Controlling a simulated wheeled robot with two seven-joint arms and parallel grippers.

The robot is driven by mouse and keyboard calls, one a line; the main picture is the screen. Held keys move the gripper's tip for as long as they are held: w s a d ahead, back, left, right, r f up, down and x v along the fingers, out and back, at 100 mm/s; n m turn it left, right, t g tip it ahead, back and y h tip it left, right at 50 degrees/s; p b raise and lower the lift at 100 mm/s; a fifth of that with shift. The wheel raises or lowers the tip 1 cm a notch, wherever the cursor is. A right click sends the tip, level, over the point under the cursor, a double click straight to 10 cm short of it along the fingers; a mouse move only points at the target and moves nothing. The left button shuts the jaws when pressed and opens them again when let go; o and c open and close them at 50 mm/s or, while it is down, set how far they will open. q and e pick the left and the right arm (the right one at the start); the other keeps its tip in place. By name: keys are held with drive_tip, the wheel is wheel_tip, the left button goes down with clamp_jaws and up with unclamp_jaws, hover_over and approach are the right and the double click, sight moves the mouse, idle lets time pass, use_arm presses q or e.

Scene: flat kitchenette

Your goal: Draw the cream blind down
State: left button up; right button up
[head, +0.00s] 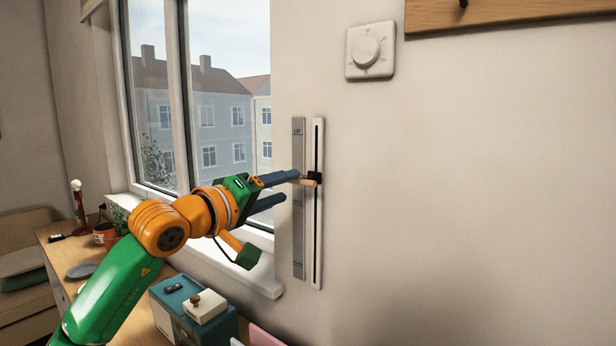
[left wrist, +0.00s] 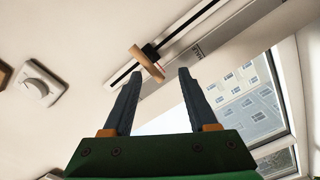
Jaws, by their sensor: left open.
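A white slider track (head: 318,235) with a dark slot stands upright on the wall right of the window. Its black carriage with a wooden handle (head: 308,182) sits in the upper half. A grey scale plate (head: 298,240) beside it reads "UP" at the top. My left gripper (head: 290,186) is open, its fingers pointing at the handle. In the left wrist view the handle (left wrist: 147,63) shows just beyond the left fingertip, not clearly between the fingers; contact cannot be told. A pale strip at the window's top may be the blind; most is out of view. My right gripper is not in view.
The window (head: 225,90) and its sill (head: 262,276) are left of the track. A thermostat dial (head: 369,50) and a wooden rack (head: 480,14) are on the wall above right. A teal box (head: 165,300) stands below on the counter. The wall right of the track is clear.

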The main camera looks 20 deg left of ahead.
sight(299, 183)
use_arm(q)
drive_tip(key=d+r+p, duration=0.1)
drive_tip(key=w+d+p, duration=0.1)
drive_tip(key=d, duration=0.1)
drive_tip(key=shift+w+r, duration=0.15)
drive_tip(key=shift+r, duration=0.25)
drive_tip(key=shift+f+p+x, duration=0.25)
drive_tip(key=shift+p+x, duration=0.55)
drive_tip(key=shift+x, duration=0.4)
drive_tip(key=shift+w+a+f, duration=0.2)
drive_tip(key=shift+a+f, duration=0.1)
drive_tip(key=shift+a, duration=0.05)
drive_tip(key=shift+w+d, duration=0.1)
drive_tip(key=shift+d, duration=0.05)
clamp_jaws()
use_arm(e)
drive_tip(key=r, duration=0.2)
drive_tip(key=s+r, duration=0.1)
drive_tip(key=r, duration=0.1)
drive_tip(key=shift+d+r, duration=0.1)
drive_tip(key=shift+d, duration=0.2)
